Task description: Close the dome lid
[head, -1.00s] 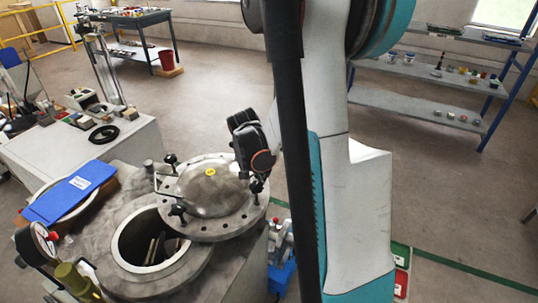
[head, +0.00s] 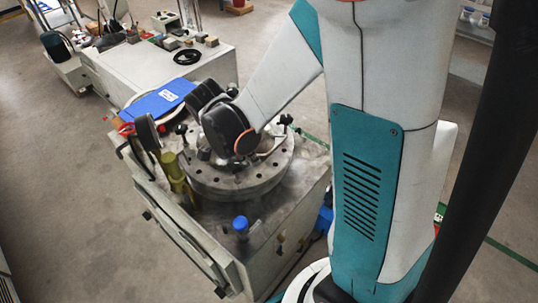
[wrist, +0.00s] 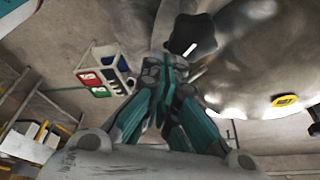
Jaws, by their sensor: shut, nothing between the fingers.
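In the head view my fingers are hidden.
A blue binder (head: 160,98) lies behind the lid. An olive-yellow fitting (head: 172,170) stands at the lid's left, and a blue-capped knob (head: 240,225) in front. A grey bench (head: 120,75) with small items stands behind.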

